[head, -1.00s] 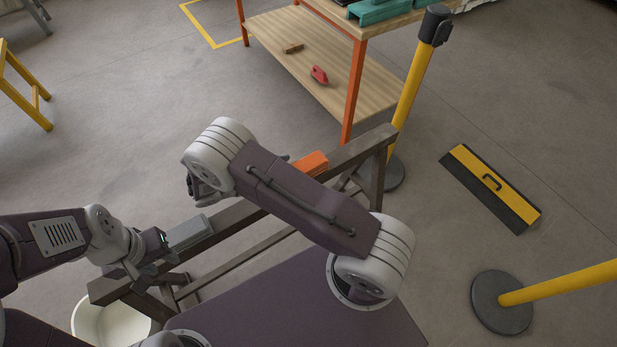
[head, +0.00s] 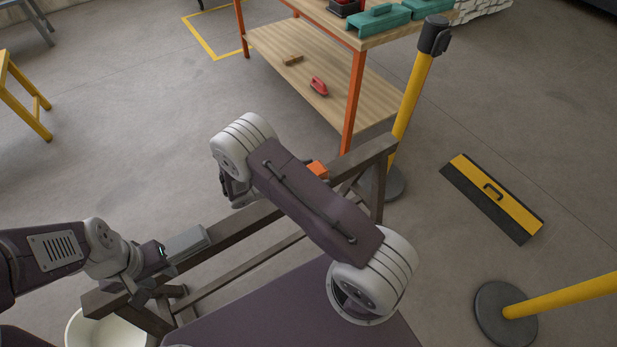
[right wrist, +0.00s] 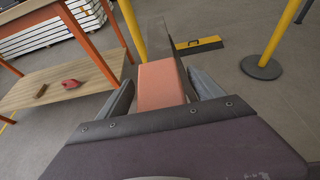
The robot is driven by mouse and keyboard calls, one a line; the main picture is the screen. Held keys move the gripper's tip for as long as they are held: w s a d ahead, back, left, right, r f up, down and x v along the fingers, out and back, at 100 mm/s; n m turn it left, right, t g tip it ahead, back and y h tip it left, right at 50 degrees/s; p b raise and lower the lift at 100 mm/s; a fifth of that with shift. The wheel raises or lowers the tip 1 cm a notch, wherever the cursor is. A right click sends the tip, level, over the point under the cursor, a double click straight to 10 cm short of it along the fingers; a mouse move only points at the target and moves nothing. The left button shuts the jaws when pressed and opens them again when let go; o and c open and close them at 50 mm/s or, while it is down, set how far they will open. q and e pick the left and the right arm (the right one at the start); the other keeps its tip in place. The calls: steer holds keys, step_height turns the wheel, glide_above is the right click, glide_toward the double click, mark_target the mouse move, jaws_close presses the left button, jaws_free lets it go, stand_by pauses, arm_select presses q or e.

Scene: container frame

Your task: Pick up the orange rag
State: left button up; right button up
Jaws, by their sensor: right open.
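The orange rag (head: 318,169) lies over the dark beam (head: 259,213) in the head view, partly hidden by my right arm. It also shows in the right wrist view as a long folded orange block (right wrist: 160,84). My right gripper (right wrist: 160,77) is open, with one finger on each side of the rag. I cannot tell whether the fingers touch it.
A wooden workbench (head: 340,92) with orange legs stands behind the beam, with a red item (head: 318,87) on its lower shelf. A yellow post (head: 408,100) stands close to the beam's right end. A white bucket (head: 88,332) is below left. A yellow-black broad tool (head: 491,195) lies right.

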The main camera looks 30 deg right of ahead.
steer(key=c, duration=1.5)
steer(key=shift+o, duration=0.2)
steer(key=shift+r, duration=0.1)
